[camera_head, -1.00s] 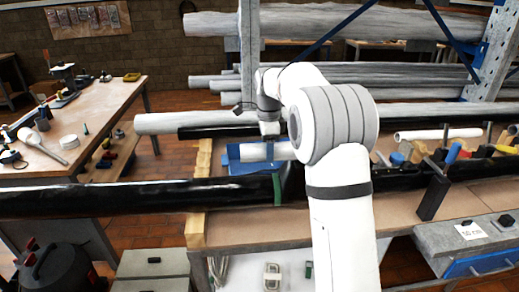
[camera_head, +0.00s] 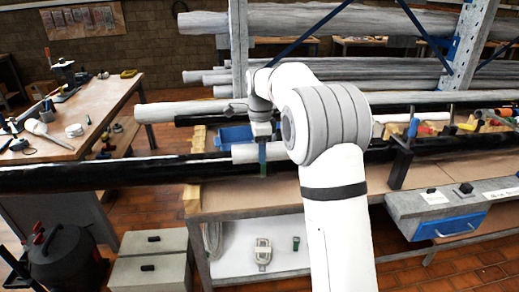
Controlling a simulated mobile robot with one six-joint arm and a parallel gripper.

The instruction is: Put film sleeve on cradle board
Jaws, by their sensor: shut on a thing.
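The film sleeve looks like a pale grey-white tube (camera_head: 243,154), lying level across the picture in front of the blue tray (camera_head: 234,134). My gripper (camera_head: 262,152) points down onto it and is shut on it.
Several tools and clamps lie on the bench at right, with a dark upright post (camera_head: 399,165) near them. A grey drawer unit (camera_head: 448,215) is at front right. Racked pipes (camera_head: 310,25) fill the back. The brown surface left of my arm is mostly clear.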

